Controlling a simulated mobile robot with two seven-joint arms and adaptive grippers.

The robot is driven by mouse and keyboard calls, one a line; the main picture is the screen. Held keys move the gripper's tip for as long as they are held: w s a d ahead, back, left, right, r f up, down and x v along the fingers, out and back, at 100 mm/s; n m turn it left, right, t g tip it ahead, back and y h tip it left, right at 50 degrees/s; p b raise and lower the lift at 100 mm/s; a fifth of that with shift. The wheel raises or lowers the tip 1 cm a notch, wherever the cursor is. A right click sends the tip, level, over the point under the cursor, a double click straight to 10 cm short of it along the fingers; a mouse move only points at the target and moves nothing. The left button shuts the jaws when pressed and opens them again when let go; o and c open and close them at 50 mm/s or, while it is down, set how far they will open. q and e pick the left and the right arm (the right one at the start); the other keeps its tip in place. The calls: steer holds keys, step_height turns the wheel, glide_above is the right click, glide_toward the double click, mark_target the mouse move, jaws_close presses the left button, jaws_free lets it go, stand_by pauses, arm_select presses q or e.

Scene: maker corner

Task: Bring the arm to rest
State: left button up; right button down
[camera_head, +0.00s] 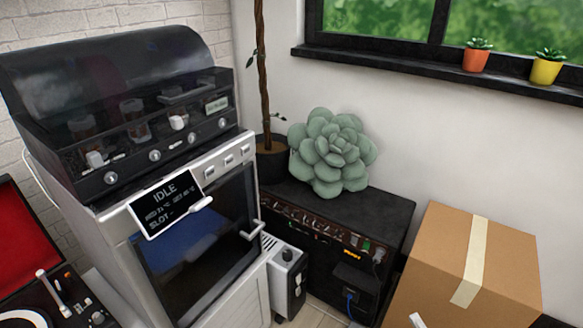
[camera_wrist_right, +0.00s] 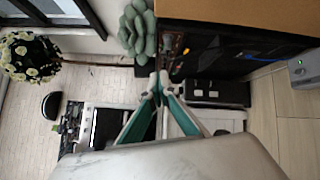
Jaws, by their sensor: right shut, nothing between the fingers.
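My right gripper shows in the right wrist view (camera_wrist_right: 160,84). Its two green-sided fingers meet at the tips, and nothing is between them. In the head view only a small pale piece (camera_head: 418,320), probably its tip, shows at the bottom edge in front of the cardboard box (camera_head: 455,262). The rest of the right arm is out of the head view. My left gripper is in neither view.
A machine with a dark hood and an IDLE display (camera_head: 165,205) stands at the left. A black amplifier (camera_head: 345,215) carries a green succulent cushion (camera_head: 332,152). A small grey box (camera_head: 285,275) stands between them. Potted plants sit on the window sill (camera_head: 420,70).

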steer(key=d+r+n+g, duration=0.1)
steer(key=d+r+n, duration=0.25)
steer(key=d, duration=0.75)
steer(key=s+a+f+m+g+h, duration=0.1)
steer(key=s+a+m+g, duration=0.3)
steer(key=s+a+m, duration=0.65)
steer(key=s+a+f+m+g, duration=0.1)
steer(key=s+a+m+g, duration=0.2)
steer(key=s+a+m, duration=0.75)
arm_select(q)
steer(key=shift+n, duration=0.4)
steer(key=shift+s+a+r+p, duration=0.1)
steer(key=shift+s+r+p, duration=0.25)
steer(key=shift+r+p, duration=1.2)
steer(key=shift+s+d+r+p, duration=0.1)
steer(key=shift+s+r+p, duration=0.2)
steer(key=shift+p, duration=2.4)
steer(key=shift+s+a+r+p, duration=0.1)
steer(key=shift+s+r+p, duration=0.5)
steer(key=shift+p, duration=1.55)
arm_select(e)
step_height(320, 180, up, 7)
steer(key=s+a+m+t+h, duration=0.1)
steer(key=s+a+m, duration=0.1)
steer(key=shift+a, duration=0.35)
